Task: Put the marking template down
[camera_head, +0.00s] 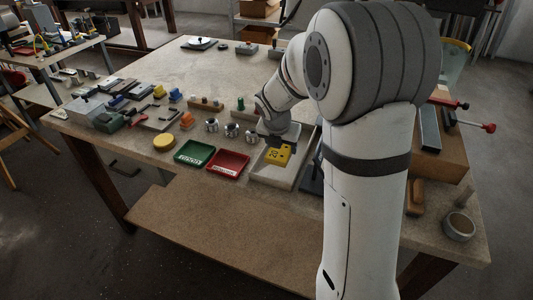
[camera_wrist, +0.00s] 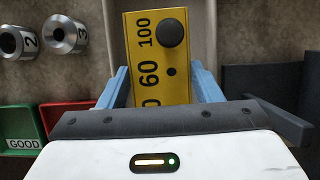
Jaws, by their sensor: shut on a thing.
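The marking template is a yellow plate with black numbers and a dark round knob. It shows in the head view (camera_head: 277,156) and large in the wrist view (camera_wrist: 150,60). My gripper (camera_head: 281,143) is shut on it; in the wrist view the blue fingers (camera_wrist: 163,88) sit at its two sides. The template is over a pale grey tray (camera_head: 258,176) at the bench's front edge. I cannot tell whether it touches the tray floor. My gripper body hides its near end in the wrist view.
A red tray (camera_head: 228,163) and a green tray (camera_head: 194,153) lie left of the pale tray. Metal cylinders (camera_head: 231,130) stand behind them. A dark block (camera_wrist: 265,85) is on the right in the wrist view. The back middle of the bench (camera_head: 170,68) is clear.

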